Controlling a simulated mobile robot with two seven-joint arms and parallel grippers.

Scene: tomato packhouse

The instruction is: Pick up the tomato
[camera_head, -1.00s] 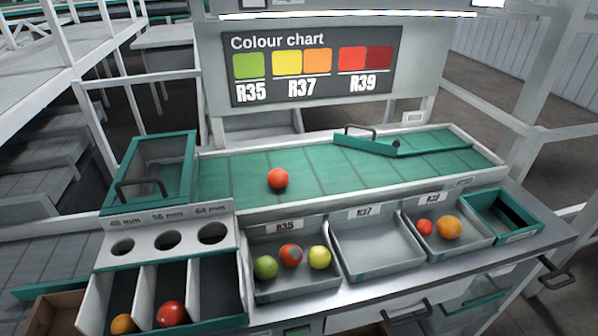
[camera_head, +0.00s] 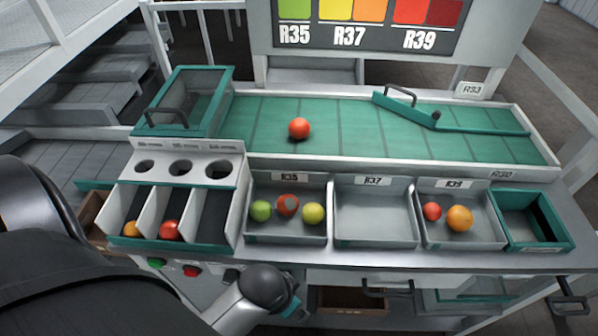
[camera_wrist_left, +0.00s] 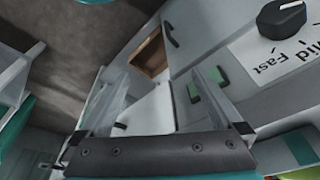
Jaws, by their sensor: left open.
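A red-orange tomato (camera_head: 299,128) lies alone on the green conveyor belt (camera_head: 360,138), left of its middle. More tomatoes lie in the trays and chutes, so I cannot tell from the task words alone which one is meant. My left arm comes in at the lower left of the head view, below the counter front and well away from the belt tomato. In the left wrist view my left gripper (camera_wrist_left: 158,100) is open, with two pale fingers apart and nothing between them. The belt tomato is not in that view. My right gripper is not in view.
The R35 tray (camera_head: 289,239) holds green, red and yellow tomatoes; the R37 tray (camera_head: 375,241) is empty. The R39 tray (camera_head: 460,243) holds a red and an orange one. A green-framed clear cover (camera_head: 188,100) and a green diverter bar (camera_head: 405,108) flank the belt.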

